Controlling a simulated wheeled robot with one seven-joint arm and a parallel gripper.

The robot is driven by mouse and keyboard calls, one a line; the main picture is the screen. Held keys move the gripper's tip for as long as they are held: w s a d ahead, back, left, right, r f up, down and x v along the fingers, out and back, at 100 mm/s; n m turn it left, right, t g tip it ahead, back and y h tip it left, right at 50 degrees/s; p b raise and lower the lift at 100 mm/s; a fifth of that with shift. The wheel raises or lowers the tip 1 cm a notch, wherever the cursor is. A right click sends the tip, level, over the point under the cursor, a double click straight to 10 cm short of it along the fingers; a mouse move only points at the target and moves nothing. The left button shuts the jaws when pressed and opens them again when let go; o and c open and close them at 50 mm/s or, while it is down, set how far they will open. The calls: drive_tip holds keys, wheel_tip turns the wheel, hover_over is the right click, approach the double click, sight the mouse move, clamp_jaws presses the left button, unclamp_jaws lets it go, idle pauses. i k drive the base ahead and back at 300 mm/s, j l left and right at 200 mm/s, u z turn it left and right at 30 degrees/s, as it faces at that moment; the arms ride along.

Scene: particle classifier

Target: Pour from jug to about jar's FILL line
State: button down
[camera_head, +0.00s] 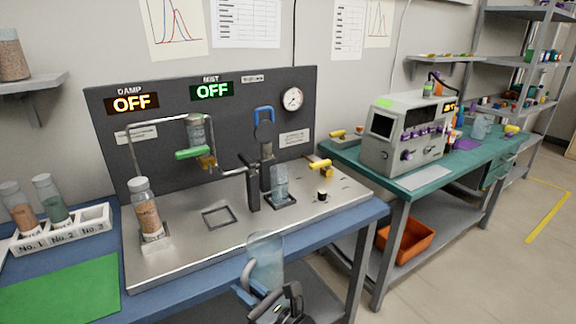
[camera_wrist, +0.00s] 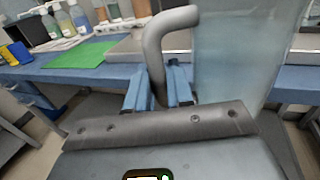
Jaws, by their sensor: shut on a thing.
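A clear, pale jug (camera_head: 265,262) with a grey handle is held in front of the blue bench's front edge, upright or nearly so. My gripper (camera_head: 262,303) is shut on the jug's handle. In the wrist view the blue fingers (camera_wrist: 165,92) close around the grey handle (camera_wrist: 155,55), and the jug wall (camera_wrist: 235,60) fills the right side. A clear jar (camera_head: 280,182) stands on the steel rig plate in a dark square frame, behind the jug. Its FILL line is too small to make out. Whether the jug holds liquid is hard to tell.
A steel plate (camera_head: 190,262) carries pipes, yellow valves (camera_head: 321,166) and a sample bottle (camera_head: 146,207). A rack (camera_head: 92,222) of bottles and a green mat (camera_head: 62,288) lie left. A green bench (camera_head: 425,182) with a grey instrument (camera_head: 410,135) stands right. An empty square frame (camera_head: 218,216) sits mid-plate.

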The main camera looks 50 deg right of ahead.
sight(279, 174)
drive_tip(key=k+l, duration=0.1)
drive_tip(key=l, duration=1.35)
drive_tip(key=k+l, duration=0.15)
drive_tip(key=l, duration=1.25)
drive_tip(key=k, duration=0.05)
